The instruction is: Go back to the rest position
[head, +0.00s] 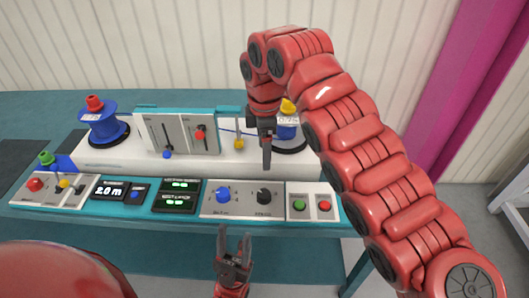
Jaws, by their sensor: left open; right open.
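My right arm reaches in from the right, and its gripper (266,150) points down in front of the machine, just left of the right-hand reel (287,132). Its fingers overlap one another from this angle, but the gripper is open and nothing shows in it. My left gripper (234,236) is at the bottom middle, in front of the table's near edge. Its two fingers point up, apart and empty.
A blue reel (103,127) with a red knob stands on the white machine (110,158) at left. A grey lever panel (180,132) stands mid-machine. Along the front lie displays (175,202), a knob panel (241,199) and green and red buttons (311,206). Teal table (40,110) is bare behind.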

